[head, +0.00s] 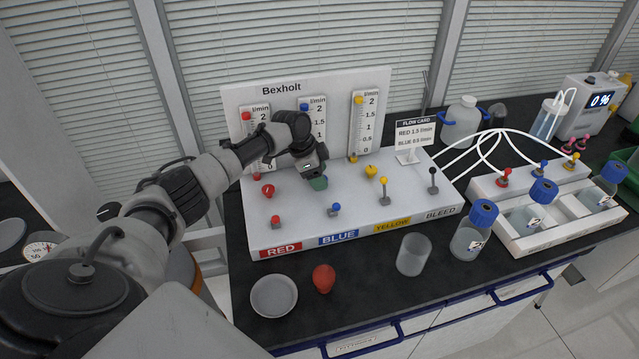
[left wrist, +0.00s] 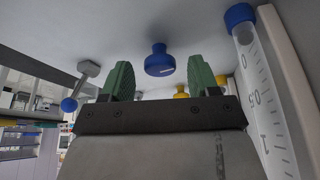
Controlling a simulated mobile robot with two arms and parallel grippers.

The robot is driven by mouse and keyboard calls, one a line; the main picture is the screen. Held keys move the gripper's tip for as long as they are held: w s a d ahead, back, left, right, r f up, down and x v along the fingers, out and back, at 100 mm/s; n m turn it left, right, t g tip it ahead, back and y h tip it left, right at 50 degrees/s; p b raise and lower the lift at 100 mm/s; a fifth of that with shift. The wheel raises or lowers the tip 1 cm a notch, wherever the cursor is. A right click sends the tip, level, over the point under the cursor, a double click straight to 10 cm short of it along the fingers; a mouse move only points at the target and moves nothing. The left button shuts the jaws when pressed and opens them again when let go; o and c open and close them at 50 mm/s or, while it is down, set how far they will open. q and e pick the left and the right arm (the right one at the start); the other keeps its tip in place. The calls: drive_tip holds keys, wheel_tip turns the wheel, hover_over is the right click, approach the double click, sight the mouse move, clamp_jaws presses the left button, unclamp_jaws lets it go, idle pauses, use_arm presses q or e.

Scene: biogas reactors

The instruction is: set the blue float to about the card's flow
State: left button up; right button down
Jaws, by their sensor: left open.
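The blue-marked flow tube (head: 317,128) stands on the white Bexholt panel, with a blue piece (head: 304,107) at its top. My arm hides its lower part, so I cannot tell where the float sits. The tube's scale (left wrist: 262,100) and a blue fitting (left wrist: 239,16) by its 0 mark show in the left wrist view. My left gripper (head: 316,183) is open above the panel base. The blue knob (left wrist: 160,62) appears between its green fingers (left wrist: 160,80), with gaps on both sides. The flow card (head: 415,131) lists red and blue flows; its digits are too small to read surely.
Red knob (head: 267,190) and yellow knob (head: 371,171) flank the gripper. A beaker (head: 413,255), bottle (head: 470,237), dish (head: 274,296) and red bulb (head: 323,279) stand in front.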

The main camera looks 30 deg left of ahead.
use_arm(q)
drive_tip(key=shift+w+d+f, duration=0.1)
drive_tip(key=shift+f, duration=0.15)
use_arm(e)
drive_tip(key=shift+a+f, duration=0.15)
drive_tip(key=shift+f, duration=0.1)
use_arm(q)
drive_tip(key=shift+c, duration=0.5)
drive_tip(key=c, duration=0.8)
use_arm(e)
drive_tip(key=shift+s+d, duration=0.25)
drive_tip(key=shift+d, duration=0.25)
use_arm(q)
drive_tip(key=shift+r, duration=0.1)
use_arm(e)
drive_tip(key=shift+r, duration=0.15)
